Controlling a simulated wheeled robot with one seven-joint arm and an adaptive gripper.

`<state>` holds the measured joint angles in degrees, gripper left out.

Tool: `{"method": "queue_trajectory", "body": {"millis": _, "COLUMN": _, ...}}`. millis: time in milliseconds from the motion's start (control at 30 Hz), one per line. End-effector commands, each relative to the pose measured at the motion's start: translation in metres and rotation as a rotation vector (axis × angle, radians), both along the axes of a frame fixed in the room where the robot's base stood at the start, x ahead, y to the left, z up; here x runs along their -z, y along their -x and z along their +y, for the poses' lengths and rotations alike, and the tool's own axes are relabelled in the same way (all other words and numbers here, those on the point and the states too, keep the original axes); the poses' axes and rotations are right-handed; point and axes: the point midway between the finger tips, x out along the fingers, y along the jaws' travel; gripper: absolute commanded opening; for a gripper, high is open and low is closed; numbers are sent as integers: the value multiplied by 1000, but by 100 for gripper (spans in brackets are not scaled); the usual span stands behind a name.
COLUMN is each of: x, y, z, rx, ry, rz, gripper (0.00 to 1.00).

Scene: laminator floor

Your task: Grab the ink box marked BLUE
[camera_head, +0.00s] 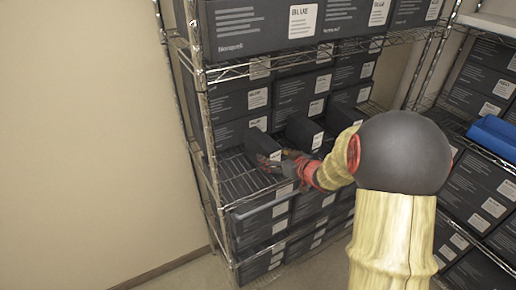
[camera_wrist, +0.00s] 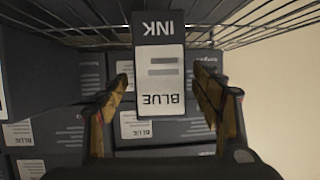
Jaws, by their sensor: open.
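A dark ink box (camera_head: 260,143) with a white label sits on the middle shelf of the wire rack. In the wrist view its end (camera_wrist: 158,27) reads INK and BLUE, upside down. My gripper (camera_head: 284,163) is in front of this box. In the wrist view my gripper (camera_wrist: 163,88) is open, with one finger to each side of the labelled end and a gap on both sides. Nothing is held. I cannot tell whether the fingertips reach past the box's front face.
Another dark box (camera_head: 303,131) stands to the right on the same shelf, and several more are stacked behind and below. Large BLUE boxes (camera_head: 250,25) fill the shelf above. The rack post (camera_head: 204,110) is at left. A blue bin (camera_head: 494,137) is on the right rack.

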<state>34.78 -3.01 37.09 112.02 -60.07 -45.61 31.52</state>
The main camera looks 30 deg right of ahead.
Motion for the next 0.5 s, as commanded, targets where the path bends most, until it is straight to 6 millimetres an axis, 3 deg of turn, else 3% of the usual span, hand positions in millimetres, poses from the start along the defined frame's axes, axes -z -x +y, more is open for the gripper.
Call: {"method": "queue_trajectory", "body": {"millis": 500, "x": 24, "y": -55, "z": 10, "rx": -2, "ry": 0, "rz": 2, "gripper": 65}}
